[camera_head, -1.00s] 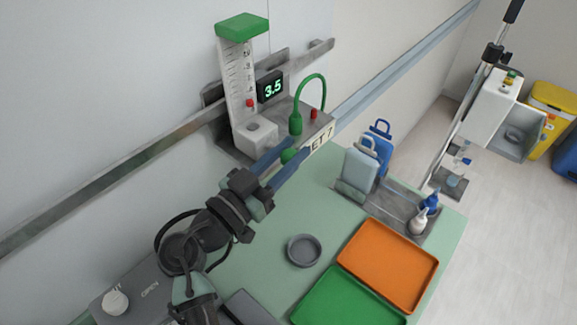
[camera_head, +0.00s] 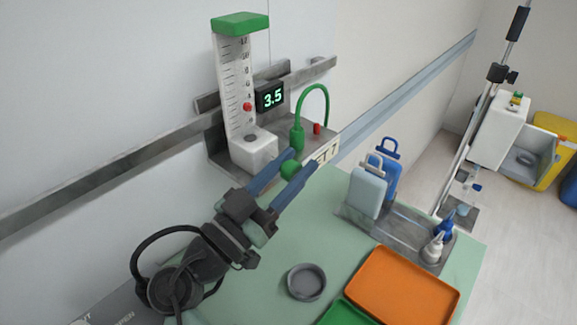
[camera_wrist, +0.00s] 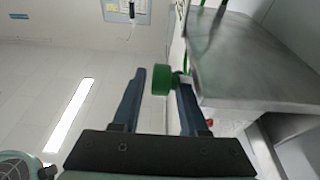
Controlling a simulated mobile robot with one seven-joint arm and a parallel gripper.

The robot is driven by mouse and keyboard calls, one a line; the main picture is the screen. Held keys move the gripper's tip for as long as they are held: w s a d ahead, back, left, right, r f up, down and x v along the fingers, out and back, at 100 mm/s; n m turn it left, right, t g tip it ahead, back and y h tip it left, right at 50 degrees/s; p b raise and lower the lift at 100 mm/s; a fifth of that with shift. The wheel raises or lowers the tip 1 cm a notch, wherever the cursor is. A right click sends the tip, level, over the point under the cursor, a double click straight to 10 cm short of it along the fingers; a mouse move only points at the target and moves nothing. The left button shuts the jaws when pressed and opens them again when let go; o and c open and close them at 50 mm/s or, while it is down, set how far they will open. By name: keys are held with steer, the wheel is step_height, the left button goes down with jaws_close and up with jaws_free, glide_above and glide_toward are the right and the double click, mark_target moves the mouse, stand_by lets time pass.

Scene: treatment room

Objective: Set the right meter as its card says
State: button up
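The meter is a white scaled tube (camera_head: 234,85) with a green cap, a red marker and a dark display (camera_head: 270,97) reading 3.5. A green knob (camera_head: 290,170) sits low at its front. The card (camera_head: 328,152) on the bracket front is partly covered by a finger; "T 7" can be made out. My gripper (camera_head: 302,160) is open, its blue fingers either side of the knob. In the wrist view the knob (camera_wrist: 161,81) lies between my fingertips (camera_wrist: 160,78), nearer the right finger, with a gap to the left one.
A green hose (camera_head: 313,90) loops above the bracket beside a small red part (camera_head: 317,128). Below lie a green worktop (camera_head: 260,290), a grey round dish (camera_head: 306,282), an orange tray (camera_head: 405,285), and a rack of bottles (camera_head: 375,220). A metal rail (camera_head: 110,165) runs along the wall.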

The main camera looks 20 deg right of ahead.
mark_target(292, 164)
steer(key=shift+o, duration=0.8)
steer(key=shift+s+d, duration=0.15)
steer(key=shift+r, duration=0.1)
step_height(292, 164, up, 10)
steer(key=shift+f+b, duration=0.1)
steer(key=shift+b, duration=0.25)
